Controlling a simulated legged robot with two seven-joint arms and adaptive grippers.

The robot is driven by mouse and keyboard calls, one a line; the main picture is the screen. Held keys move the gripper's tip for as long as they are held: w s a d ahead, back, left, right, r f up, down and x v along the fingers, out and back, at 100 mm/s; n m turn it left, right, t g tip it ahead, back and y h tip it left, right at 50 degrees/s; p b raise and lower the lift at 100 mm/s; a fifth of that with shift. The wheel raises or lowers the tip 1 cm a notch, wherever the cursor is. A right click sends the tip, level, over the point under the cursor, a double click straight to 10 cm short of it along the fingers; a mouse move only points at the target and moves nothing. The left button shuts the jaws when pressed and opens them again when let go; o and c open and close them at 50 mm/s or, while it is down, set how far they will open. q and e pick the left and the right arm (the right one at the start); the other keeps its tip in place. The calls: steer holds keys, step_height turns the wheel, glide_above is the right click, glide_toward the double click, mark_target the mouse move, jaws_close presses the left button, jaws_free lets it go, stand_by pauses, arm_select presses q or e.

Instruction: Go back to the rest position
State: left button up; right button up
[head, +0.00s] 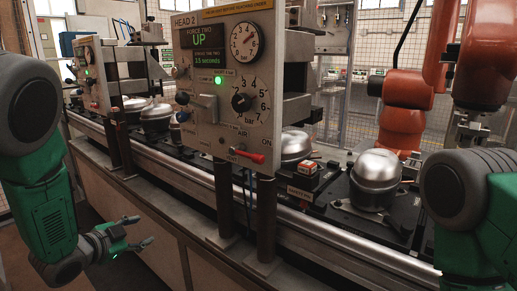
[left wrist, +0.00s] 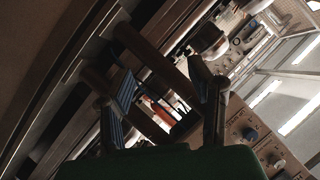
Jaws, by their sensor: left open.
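My left gripper (head: 142,232) is open and empty in the head view. It hangs low in front of the conveyor's side, apart from the panel and the line. In the left wrist view its two fingers (left wrist: 168,100) are spread with nothing between them. My right arm comes in at the right edge of the head view, but its gripper is out of the picture.
A grey control panel (head: 225,85) with gauges and a red-handled lever (head: 241,154) stands at the centre. Silver compressors (head: 376,170) sit on pallets along the conveyor (head: 320,233). An orange robot arm (head: 408,95) stands behind, near wire mesh fencing.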

arm_select(q)
steer(key=s+d+f+n+g+y, duration=0.1)
steer(key=s+f+n+g+y, duration=0.4)
steer(key=s+f, duration=1.4)
steer(key=s+d+f+n+g, duration=0.1)
steer(key=s+n+g, duration=0.2)
steer(key=s, duration=0.8)
steer(key=s+d+f+n+g, duration=0.1)
steer(key=s+f+n+g, duration=0.1)
steer(key=s, duration=0.9)
steer(key=shift+s+n+g+h, duration=0.15)
steer(key=shift+n+g+h, duration=0.3)
steer(key=shift+g, duration=0.75)
steer(key=shift+d+f, duration=0.1)
steer(key=shift+f, duration=0.05)
